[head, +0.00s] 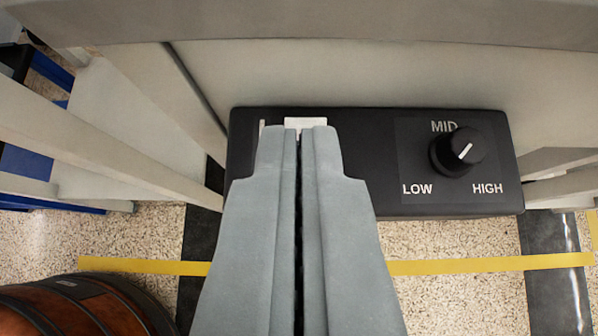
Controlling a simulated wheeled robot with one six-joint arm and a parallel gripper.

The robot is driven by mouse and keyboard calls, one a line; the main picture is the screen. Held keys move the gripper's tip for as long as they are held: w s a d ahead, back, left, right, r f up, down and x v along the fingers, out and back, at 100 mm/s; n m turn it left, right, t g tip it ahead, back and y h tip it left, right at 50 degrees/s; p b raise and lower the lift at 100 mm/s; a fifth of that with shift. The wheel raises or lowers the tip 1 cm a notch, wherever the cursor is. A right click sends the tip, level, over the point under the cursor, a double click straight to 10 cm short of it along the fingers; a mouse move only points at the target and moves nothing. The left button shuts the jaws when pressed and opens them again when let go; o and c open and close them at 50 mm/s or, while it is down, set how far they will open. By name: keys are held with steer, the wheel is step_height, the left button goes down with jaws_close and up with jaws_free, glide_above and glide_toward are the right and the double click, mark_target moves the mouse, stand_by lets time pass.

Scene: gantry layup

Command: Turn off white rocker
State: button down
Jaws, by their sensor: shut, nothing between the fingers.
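The white rocker (306,122) is on the left part of a black control box (375,125). Only its upper edge shows; my gripper (298,132) covers the rest. My gripper is shut and empty, with its fingertips in front of the rocker's lower part. I cannot tell whether the tips touch it. Which way the rocker is tipped is hidden. A short white mark (262,127) shows on the box just left of the rocker.
A black knob (457,152) with LOW, MID and HIGH labels sits on the box's right part. Pale frame bars (110,155) stand at the left. A brown barrel (80,305) is at the lower left. Yellow tape (480,264) crosses the speckled floor.

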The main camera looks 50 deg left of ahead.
steer(key=x, duration=0.4)
steer(key=shift+f, duration=0.35)
steer(key=shift+s+d+f, duration=0.15)
steer(key=shift+d+f, duration=0.05)
steer(key=shift+f, duration=0.25)
steer(key=shift+s+d+f, duration=0.15)
steer(key=shift+d+f, duration=0.1)
steer(key=shift+f, duration=0.25)
steer(key=shift+s+d+f, duration=0.2)
steer(key=shift+f, duration=0.35)
steer(key=shift+s+d+f, duration=0.15)
steer(key=shift+d+f, duration=0.05)
steer(key=shift+f, duration=0.2)
steer(key=shift+r, duration=0.15)
steer(key=shift+r, duration=0.65)
